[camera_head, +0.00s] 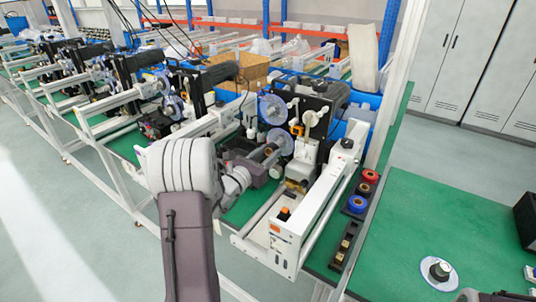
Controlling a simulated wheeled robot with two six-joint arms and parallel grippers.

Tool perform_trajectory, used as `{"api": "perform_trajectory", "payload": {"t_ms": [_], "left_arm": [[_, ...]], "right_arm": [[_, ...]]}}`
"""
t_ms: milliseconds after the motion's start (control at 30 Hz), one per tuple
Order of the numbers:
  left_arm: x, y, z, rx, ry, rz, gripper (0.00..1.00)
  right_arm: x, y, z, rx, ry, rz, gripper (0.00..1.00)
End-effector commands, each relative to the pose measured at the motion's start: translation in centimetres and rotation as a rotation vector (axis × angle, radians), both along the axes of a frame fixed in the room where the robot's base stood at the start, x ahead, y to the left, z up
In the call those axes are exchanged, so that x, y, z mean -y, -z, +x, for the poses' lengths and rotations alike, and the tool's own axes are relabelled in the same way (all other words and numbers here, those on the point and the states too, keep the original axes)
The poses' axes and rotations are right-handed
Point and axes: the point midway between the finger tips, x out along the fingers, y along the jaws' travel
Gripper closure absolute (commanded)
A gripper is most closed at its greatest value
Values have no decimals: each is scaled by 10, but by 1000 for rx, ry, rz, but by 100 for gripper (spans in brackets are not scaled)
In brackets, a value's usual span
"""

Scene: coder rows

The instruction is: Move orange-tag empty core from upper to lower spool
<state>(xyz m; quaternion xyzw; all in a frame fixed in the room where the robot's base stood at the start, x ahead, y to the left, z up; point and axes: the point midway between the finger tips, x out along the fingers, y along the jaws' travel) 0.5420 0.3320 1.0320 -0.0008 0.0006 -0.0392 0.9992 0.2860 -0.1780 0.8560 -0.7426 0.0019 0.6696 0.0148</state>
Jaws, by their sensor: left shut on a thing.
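The coding machine (315,115) stands at the centre. Its upper spool (272,108) is a clear, bluish disc, and its lower spool (281,141) is a similar disc below it. My left gripper (264,158) is in front of the lower spool, shut on a small brownish ring that looks like the empty core (270,149). The gripper partly hides it, and I cannot tell whether the core touches the lower spool. A small orange patch (295,127) shows on the machine beside the spools; I cannot read any tag.
A white conveyor rail (318,205) runs right of my left arm. Red and blue tape rolls (357,204) lie in a black holder. A clear disc with a dark hub (439,270) lies on the green table (440,215), which is mostly clear. Similar machines stand at the left.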

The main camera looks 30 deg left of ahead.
Motion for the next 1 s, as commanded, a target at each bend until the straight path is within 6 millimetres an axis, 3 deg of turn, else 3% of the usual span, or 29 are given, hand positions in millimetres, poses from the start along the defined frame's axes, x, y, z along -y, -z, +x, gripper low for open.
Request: {"api": "perform_trajectory", "payload": {"t_ms": [1000], "left_arm": [[0,1,0,0,0,0,100]], "right_arm": [[0,7,0,0,0,0,49]]}}
